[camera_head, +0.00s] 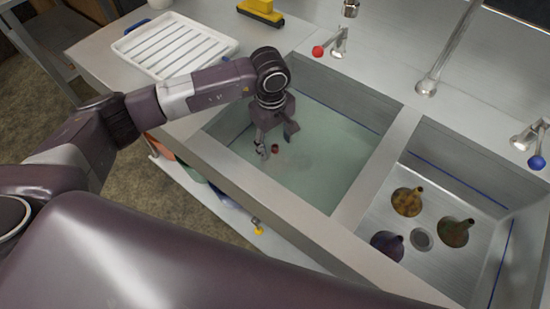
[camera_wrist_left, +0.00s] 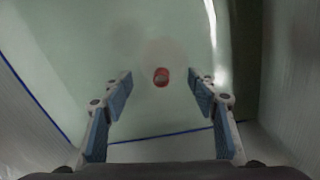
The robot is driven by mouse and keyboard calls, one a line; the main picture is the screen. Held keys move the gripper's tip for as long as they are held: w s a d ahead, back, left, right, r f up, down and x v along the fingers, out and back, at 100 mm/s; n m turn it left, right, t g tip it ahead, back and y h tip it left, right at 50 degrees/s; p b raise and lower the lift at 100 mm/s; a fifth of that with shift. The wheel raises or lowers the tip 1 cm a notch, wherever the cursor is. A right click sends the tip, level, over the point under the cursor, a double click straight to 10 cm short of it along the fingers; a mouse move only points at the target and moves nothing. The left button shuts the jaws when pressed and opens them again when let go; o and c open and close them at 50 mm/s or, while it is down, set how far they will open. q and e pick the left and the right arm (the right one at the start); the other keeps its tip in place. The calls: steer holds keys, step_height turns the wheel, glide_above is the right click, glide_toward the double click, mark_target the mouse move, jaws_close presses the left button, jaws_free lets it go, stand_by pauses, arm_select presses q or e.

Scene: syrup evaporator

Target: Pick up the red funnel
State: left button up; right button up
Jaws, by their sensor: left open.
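The red funnel (camera_head: 274,148) shows as a small red piece in the left sink basin, in or under cloudy greenish water; most of it is hidden. In the left wrist view it shows as a red ring with a greyish middle (camera_wrist_left: 161,77), seen end-on. My left gripper (camera_head: 277,142) reaches down into the left basin with its fingers spread, empty. In the left wrist view the funnel lies between the two blue-padded fingertips and beyond them, apart from both. My right gripper is not in view.
The left basin's walls (camera_head: 233,160) surround the gripper. Faucets (camera_head: 428,85) stand behind. A white rack (camera_head: 172,47) and a yellow brush (camera_head: 260,12) lie on the counter.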

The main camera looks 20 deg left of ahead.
mark_target(275, 155)
arm_select(q)
step_height(275, 155, down, 4)
steer(key=shift+s+a+r+p, duration=0.15)
steer(key=shift+p, duration=0.2)
steer(key=shift+f, duration=0.3)
steer(key=shift+c, duration=0.6)
steer(key=c, duration=1.1)
steer(key=shift+c, duration=0.4)
